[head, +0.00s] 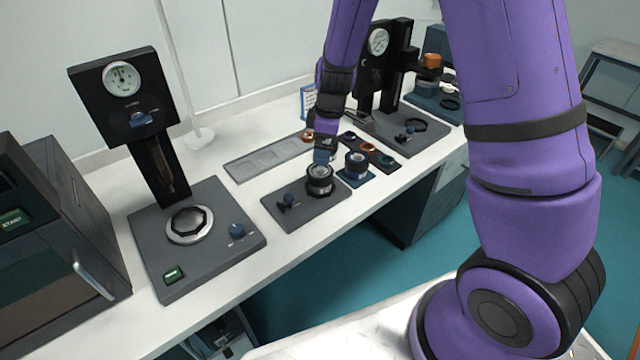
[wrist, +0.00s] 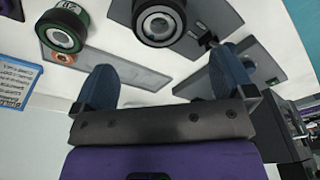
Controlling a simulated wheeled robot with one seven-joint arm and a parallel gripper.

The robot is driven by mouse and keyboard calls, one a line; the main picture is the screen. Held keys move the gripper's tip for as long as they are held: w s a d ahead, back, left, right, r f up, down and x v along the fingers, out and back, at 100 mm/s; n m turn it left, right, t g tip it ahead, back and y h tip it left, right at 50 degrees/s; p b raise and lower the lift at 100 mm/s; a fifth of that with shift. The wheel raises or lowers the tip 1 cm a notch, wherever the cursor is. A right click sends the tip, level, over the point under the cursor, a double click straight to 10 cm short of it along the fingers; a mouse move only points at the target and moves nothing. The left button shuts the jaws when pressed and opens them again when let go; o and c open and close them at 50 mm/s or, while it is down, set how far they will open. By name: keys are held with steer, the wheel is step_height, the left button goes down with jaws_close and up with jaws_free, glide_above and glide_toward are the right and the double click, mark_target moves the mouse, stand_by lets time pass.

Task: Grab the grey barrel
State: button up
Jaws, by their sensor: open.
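A dark barrel with a grey ring around its top (head: 320,183) stands upright on a grey plate (head: 285,212) in the middle of the bench; I take it as the grey barrel. In the wrist view the barrel (wrist: 158,24) is at the top, beyond my fingertips and partly cut off. My gripper (head: 324,156) is just behind it in the head view. In the wrist view my gripper (wrist: 165,78) has its two blue fingers wide apart with nothing between them.
A second barrel (head: 356,164) stands on a blue-teal mat close by; it shows green-ringed in the wrist view (wrist: 62,29). A compartment tray (head: 240,171) lies behind. Gauge stands (head: 150,170) (head: 378,75) rise left and right. A dark knob (head: 287,200) sits beside the barrel.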

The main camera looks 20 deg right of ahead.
mark_target(320, 170)
steer(key=shift+w+a+f, duration=0.1)
steer(key=shift+a+f, duration=0.05)
steer(key=shift+f, duration=1.65)
steer(key=shift+w+a+f, duration=0.1)
steer(key=shift+a+f, duration=0.1)
steer(key=shift+f, duration=1.65)
steer(key=shift+w+a+f, duration=0.1)
steer(key=shift+a+f, duration=0.05)
steer(key=shift+f, duration=1.65)
steer(key=c, duration=1)
steer(key=shift+o, duration=0.2)
